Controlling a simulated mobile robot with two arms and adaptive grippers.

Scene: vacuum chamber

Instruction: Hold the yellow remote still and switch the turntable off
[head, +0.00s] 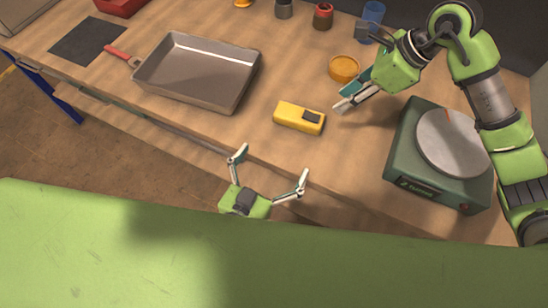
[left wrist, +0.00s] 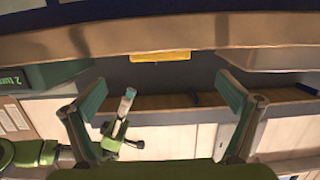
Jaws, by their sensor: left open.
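The yellow remote (head: 291,116), with a dark patch at its right end, lies on the wooden bench. A yellow strip of it shows between my fingers in the left wrist view (left wrist: 160,57). The turntable (head: 405,165) is a dark green box with a round grey platter carrying a red mark; a small red spot shows low on its front right. My left gripper (head: 271,163) is open and empty at the bench's front edge, short of the remote. My right gripper (head: 345,98) appears open, its fingertips just right of the remote, apparently not touching it.
A metal pan (head: 190,95) with a red handle stands left of the remote. An orange-yellow round dish (head: 344,68) is behind my right gripper. Several jars and cups, including a blue cup (head: 373,13), stand at the back. Bench around the remote is clear.

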